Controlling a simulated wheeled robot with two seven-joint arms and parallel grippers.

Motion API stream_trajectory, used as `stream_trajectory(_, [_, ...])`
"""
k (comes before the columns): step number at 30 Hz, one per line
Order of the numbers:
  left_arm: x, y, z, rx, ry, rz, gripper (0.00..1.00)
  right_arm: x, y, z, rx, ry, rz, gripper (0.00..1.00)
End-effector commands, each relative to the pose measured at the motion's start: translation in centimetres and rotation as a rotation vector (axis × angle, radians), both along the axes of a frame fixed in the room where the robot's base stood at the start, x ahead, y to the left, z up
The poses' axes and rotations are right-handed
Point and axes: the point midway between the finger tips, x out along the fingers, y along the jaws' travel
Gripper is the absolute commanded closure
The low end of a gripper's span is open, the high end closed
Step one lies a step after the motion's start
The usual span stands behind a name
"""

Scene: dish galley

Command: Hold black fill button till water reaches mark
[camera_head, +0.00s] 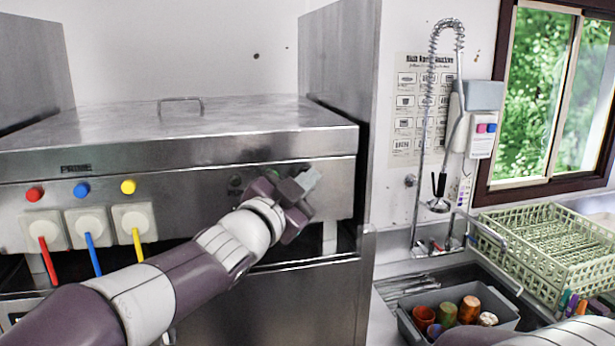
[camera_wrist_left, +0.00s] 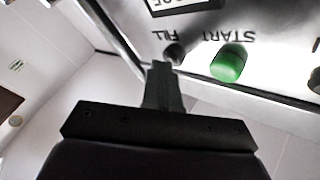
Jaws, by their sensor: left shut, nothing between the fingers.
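The black fill button (camera_wrist_left: 175,53) shows in the left wrist view beside upside-down "FILL" lettering on the steel front panel. My left gripper (camera_wrist_left: 162,72) is shut and empty, its fingertips right by the button; I cannot tell whether they touch or press it. In the head view my left gripper (camera_head: 306,181) is at the front panel of the dish machine (camera_head: 200,155) and hides the fill button there. The green start button (camera_wrist_left: 229,62) is just right of the fill button in the wrist view. No water or level mark is visible. My right gripper is out of view.
Red (camera_head: 34,194), blue (camera_head: 82,190) and yellow (camera_head: 128,187) buttons sit left on the machine, above matching cables. A spray tap (camera_head: 432,110), a grey bin (camera_head: 490,299) with cups and a green dish rack (camera_head: 562,273) are at the right.

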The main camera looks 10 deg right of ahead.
Motion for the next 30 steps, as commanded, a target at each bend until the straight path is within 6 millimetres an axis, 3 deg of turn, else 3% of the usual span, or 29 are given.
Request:
stream_trajectory(13, [-0.1,0.0,-0.1,0.0,0.001,0.001,1.0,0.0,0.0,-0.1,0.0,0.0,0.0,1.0])
stream_trajectory(22, [-1.5,0.0,-0.3,0.0,0.0,0.0,1.0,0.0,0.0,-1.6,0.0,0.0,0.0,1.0])
stream_trajectory(30, [-1.7,0.0,-0.1,0.0,0.0,0.0,1.0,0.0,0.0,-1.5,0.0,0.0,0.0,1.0])
